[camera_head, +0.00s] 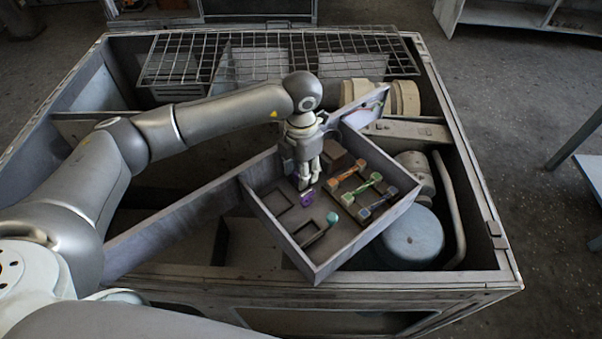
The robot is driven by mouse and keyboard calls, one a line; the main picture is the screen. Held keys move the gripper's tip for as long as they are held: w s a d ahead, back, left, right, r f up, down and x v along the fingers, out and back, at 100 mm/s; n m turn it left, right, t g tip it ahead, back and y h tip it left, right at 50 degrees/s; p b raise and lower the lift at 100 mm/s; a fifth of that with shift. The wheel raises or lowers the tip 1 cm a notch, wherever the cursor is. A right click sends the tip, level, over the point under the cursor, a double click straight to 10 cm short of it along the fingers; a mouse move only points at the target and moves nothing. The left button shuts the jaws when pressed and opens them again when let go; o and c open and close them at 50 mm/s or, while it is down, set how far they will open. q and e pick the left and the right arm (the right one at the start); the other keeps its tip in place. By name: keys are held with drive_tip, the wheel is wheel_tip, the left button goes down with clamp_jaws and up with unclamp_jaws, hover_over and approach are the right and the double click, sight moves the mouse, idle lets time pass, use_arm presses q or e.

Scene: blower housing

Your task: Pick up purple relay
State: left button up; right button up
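A small purple part (306,198), which looks like the purple relay, is in the grey compartment tray (352,252), near its middle. My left gripper (308,182) points down over the tray, with its fingertips just above and behind the purple part in the picture. I cannot tell whether they touch it, or how far apart the fingers are. Another purple patch (289,166) shows beside the gripper's left side, partly hidden by it. My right gripper is not in view.
Orange (347,174), green (362,188) and blue-purple (377,204) parts lie in the tray's right side. A teal-tipped part (332,218) lies near its front. The tray sits in a large open housing (480,190) with a wire grid (280,55) and a blue-grey drum (412,240).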

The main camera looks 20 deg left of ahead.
use_arm(q)
drive_tip(key=shift+f, duration=0.4)
drive_tip(key=shift+c, duration=0.5)
drive_tip(key=c, duration=0.5)
drive_tip(key=shift+r, duration=0.1)
